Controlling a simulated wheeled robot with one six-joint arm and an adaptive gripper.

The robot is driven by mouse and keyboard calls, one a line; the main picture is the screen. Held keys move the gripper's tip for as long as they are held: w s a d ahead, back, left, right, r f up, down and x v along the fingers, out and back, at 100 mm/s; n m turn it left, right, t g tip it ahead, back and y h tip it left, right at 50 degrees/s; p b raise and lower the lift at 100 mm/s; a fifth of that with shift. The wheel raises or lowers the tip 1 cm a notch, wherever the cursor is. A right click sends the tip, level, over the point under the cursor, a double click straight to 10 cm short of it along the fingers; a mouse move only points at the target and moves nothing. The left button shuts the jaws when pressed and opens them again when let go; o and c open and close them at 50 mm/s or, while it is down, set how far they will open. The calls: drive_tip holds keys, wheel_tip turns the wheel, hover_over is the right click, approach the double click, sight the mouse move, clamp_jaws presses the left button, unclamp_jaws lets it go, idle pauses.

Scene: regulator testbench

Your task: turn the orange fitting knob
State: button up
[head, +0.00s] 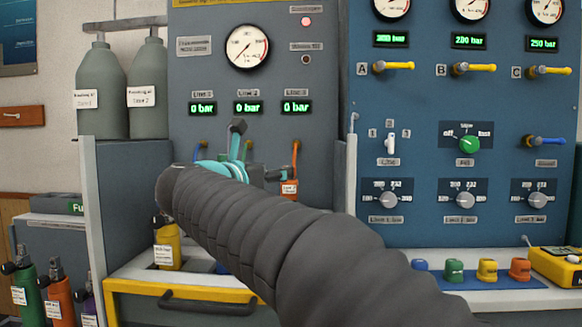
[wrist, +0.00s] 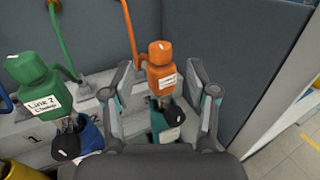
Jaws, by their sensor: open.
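The orange fitting (wrist: 162,78) stands in the middle of the wrist view, with an orange knob (wrist: 160,52) at its far end and a white label. A dark teal piece (wrist: 172,120) with a white label sits at its near end. My gripper (wrist: 161,76) is open, with one finger on each side of the orange fitting; whether either touches it I cannot tell. In the head view, my gripper (head: 262,157) is beside the orange fitting (head: 290,188), which is partly hidden. My arm hides much of the bay.
A green fitting (wrist: 35,82) labelled Line 2 stands left of my gripper. Grey bay walls (wrist: 240,40) rise behind and to the right. An orange hose (wrist: 130,35) runs up beside the left finger. Coloured caps, including an orange cap (head: 520,269), sit on the right ledge.

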sight(289, 189)
drive_tip(key=p+x, duration=0.1)
drive_tip(key=x, duration=0.6)
drive_tip(key=shift+w+d, duration=0.1)
clamp_jaws()
